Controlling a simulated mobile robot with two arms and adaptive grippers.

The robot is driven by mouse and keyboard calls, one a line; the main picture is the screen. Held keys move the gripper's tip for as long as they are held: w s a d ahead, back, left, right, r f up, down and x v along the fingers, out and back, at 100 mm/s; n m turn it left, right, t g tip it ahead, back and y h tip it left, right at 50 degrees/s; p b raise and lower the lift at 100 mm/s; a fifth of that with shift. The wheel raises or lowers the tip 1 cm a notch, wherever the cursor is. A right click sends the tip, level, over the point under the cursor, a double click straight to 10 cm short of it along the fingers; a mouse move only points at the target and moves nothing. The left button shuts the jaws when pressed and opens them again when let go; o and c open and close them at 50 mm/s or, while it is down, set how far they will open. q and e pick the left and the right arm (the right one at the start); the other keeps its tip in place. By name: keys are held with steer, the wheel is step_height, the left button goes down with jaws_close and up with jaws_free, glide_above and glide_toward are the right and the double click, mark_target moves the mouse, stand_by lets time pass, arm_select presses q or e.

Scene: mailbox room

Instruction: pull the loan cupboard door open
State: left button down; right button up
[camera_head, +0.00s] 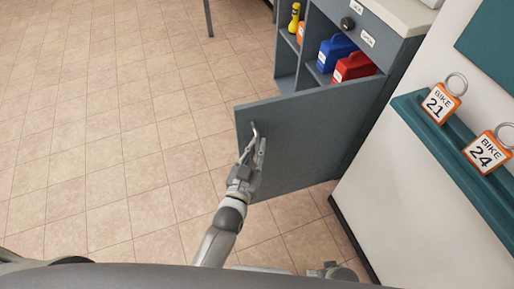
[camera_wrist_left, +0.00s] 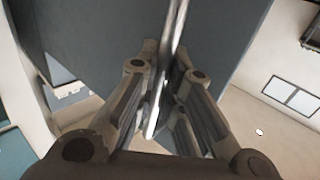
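The grey loan cupboard door (camera_head: 300,139) stands swung out from the cupboard (camera_head: 389,72), so the shelves behind it show above its top edge. A metal bar handle (camera_head: 254,131) is on the door's face near its free edge. My left gripper (camera_head: 257,152) is at this handle. In the left wrist view the handle (camera_wrist_left: 168,75) runs between the two fingers of my left gripper (camera_wrist_left: 165,62), which look closed around it, with the door's grey face (camera_wrist_left: 100,30) beyond.
Blue (camera_head: 336,50) and red (camera_head: 354,67) cases and a yellow item (camera_head: 295,17) stand on the shelves. A teal ledge (camera_head: 450,140) with orange bike tags (camera_head: 440,103) is on the white wall at right. The tiled floor (camera_head: 120,130) left of the door is clear.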

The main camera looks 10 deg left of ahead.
arm_select(q)
steer(key=c, duration=1.5)
jaws_free()
steer(key=shift+a, duration=0.2)
steer(key=v, duration=1.2)
steer(key=shift+s+d, duration=0.1)
steer(key=shift+c, duration=0.3)
